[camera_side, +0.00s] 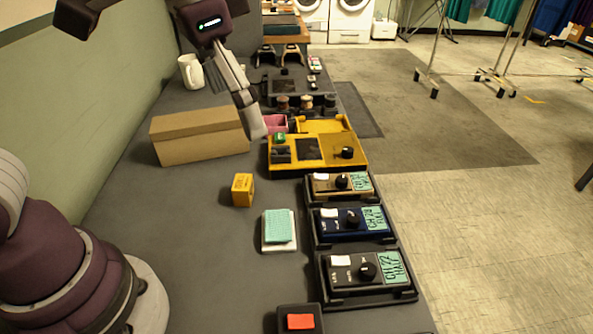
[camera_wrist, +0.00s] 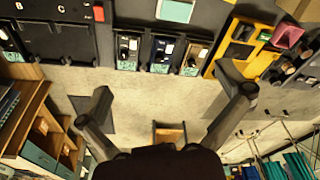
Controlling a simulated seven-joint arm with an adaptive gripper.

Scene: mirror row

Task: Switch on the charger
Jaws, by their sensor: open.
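No device in view carries a readable charger label. A yellow device (camera_side: 312,150) with a green button (camera_side: 280,138), a dark screen and a black knob (camera_side: 347,152) stands beyond a row of three boxes. It also shows in the wrist view (camera_wrist: 228,50). The boxes are brown (camera_side: 335,186), blue (camera_side: 345,222) and black (camera_side: 362,270), each with a pale switch, a black knob and a green handwritten label. My gripper (camera_side: 256,122) is above the bench, left of the yellow device. In the wrist view my gripper (camera_wrist: 170,98) has its fingers wide apart with nothing between them.
A cardboard box (camera_side: 200,136) stands left of my gripper. A small yellow block (camera_side: 242,190), a teal pad (camera_side: 278,230) and a red button (camera_side: 300,321) lie along the bench. A white mug (camera_side: 191,72) stands behind.

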